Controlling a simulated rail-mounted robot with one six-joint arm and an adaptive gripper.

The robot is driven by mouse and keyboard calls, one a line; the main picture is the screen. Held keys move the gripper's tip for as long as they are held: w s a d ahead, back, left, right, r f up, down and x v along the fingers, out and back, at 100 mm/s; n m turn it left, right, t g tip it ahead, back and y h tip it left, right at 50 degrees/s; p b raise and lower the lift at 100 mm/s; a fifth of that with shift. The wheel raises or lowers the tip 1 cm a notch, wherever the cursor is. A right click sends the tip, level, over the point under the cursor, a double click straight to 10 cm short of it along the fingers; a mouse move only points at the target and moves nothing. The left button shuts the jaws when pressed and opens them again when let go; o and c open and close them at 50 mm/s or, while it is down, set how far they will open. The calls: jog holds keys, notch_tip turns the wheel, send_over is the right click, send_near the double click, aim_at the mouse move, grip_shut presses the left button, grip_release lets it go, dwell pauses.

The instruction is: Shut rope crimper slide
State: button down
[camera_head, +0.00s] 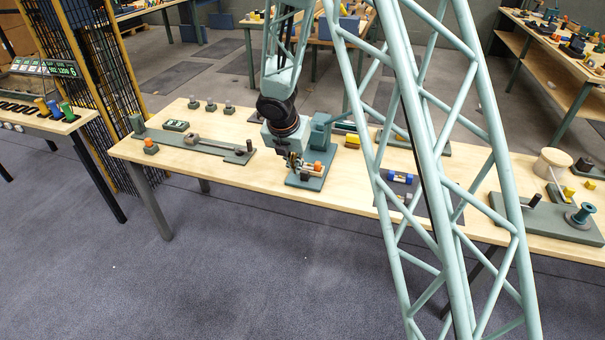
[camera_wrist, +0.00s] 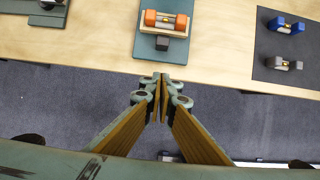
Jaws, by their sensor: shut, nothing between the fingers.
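What looks like the rope crimper (camera_head: 305,181) stands on the wooden table on a green base, with a tall green body behind my wrist in the head view. In the wrist view its base (camera_wrist: 144,50) is at the top centre. It bears an orange-ended slide (camera_wrist: 166,20) with a metal middle on a light strip, and a dark block (camera_wrist: 162,43) at its near side. My gripper (camera_wrist: 161,80) is shut and empty. Its tips appear just below the dark block in the wrist view, apart from it. In the head view my wrist partly hides the crimper.
A dark mat (camera_wrist: 272,66) with blue and grey clamp-like pieces lies to the right. A long green fixture (camera_head: 190,141) lies to the left on the table (camera_head: 270,184). A spool fixture (camera_head: 545,215) stands at far right. Bare tabletop lies beside the crimper.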

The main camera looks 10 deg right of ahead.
jog(key=shift+f, duration=0.1)
jog(key=b, duration=0.4)
send_near(304, 179)
jog(key=f, duration=0.1)
jog(key=s+a+f, duration=0.1)
jog(key=f, duration=0.1)
jog(key=s+f, duration=0.1)
jog(key=shift+s+a+f, duration=0.15)
jog(key=shift+f, duration=0.15)
jog(key=shift+w+d+r, duration=0.2)
jog(key=shift+w+d, duration=0.2)
jog(key=shift+w, duration=0.25)
jog(key=shift+w+d+p, duration=0.25)
jog(key=shift+w+d, duration=0.05)
jog(key=shift+w, duration=0.25)
jog(key=shift+w+d+p, duration=0.2)
jog(key=shift+w+d, duration=0.1)
jog(key=shift+w, duration=0.2)
jog(key=shift+w, duration=0.15)
